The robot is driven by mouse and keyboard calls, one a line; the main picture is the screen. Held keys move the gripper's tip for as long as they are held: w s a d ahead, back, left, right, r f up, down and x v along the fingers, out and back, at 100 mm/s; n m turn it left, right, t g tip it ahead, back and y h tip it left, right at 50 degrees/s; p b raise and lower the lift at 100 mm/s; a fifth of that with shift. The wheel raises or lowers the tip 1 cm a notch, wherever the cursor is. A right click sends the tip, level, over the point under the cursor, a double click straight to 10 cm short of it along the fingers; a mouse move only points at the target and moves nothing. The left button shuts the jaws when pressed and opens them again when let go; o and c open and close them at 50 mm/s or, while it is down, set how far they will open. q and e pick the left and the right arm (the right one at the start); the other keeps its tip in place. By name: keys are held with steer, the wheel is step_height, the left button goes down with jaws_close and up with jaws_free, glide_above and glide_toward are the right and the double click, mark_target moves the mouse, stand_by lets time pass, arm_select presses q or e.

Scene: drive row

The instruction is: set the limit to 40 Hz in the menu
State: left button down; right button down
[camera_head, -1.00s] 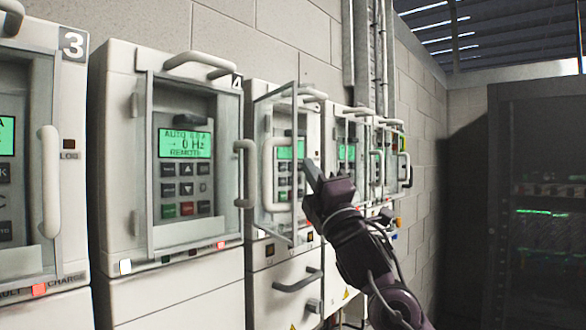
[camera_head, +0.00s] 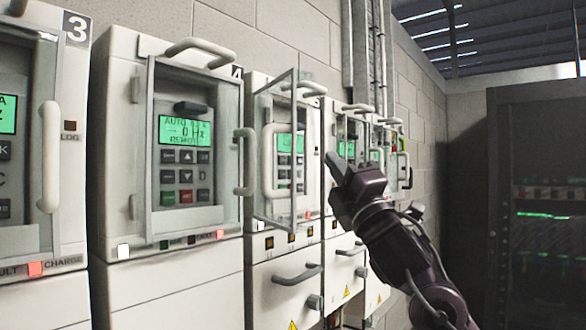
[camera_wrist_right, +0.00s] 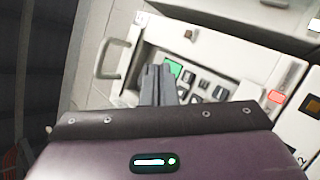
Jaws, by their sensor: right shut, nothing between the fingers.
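My right gripper (camera_head: 337,163) is shut and empty, in front of the row of drives and to the right of a drive whose clear door (camera_head: 275,205) stands swung out. Behind that door are a green display (camera_head: 285,143) and a keypad, partly covered by door and handle; the display text is too small to read. In the right wrist view the shut fingers (camera_wrist_right: 158,80) point at a panel with dark keys (camera_wrist_right: 205,84) and a corner of a green display (camera_wrist_right: 174,69). The fingers hide part of it, and contact cannot be told. My left gripper is not in view.
Drive 4's display (camera_head: 185,131) reads about 0 Hz, behind its door frame with a protruding handle (camera_head: 245,160). Drive 3's handle (camera_head: 49,157) stands at the left. Lower drawer handles (camera_head: 298,276) stick out. A dark cabinet (camera_head: 545,200) stands at the right.

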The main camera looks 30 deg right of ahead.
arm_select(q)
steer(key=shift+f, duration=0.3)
arm_select(e)
steer(key=shift+s+d, duration=0.15)
steer(key=shift+s, duration=0.35)
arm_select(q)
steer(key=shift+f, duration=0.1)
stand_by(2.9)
